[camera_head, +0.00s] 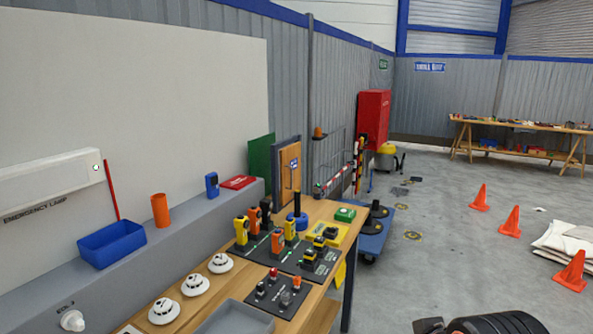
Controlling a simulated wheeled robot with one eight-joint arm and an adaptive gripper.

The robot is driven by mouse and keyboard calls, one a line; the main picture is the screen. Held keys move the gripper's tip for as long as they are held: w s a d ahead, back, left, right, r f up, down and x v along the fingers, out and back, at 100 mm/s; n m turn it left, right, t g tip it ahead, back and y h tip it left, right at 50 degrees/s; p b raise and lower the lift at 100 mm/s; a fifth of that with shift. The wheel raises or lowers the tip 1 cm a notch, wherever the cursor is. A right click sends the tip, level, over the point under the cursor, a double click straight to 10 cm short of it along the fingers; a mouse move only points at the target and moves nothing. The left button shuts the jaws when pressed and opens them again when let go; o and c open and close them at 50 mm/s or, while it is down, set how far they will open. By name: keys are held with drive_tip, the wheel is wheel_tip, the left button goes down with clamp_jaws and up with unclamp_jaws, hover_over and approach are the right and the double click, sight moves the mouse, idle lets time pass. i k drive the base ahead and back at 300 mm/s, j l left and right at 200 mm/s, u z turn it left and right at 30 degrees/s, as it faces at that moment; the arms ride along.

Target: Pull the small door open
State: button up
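The small door (287,174) is a light wooden panel in a grey frame, standing upright at the far end of the workbench, by the wall. It carries a small blue sign and a thin dark upright handle. It looks shut in its frame, though it is too small in view to be sure. Nothing is seen touching the door.
Colourful handheld devices (277,243) stand on the wooden bench (228,281) in front of the door. A green panel (261,158) stands left of it. A blue wheeled platform (374,238) sits beyond the bench.

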sight(290, 156)
drive_tip(key=i+l+u, duration=0.35)
drive_tip(key=i+l, duration=0.8)
drive_tip(key=i, duration=0.5)
drive_tip(key=i+l+u, duration=0.1)
drive_tip(key=i, duration=0.4)
drive_tip(key=j, duration=0.4)
drive_tip(key=k+u, duration=0.05)
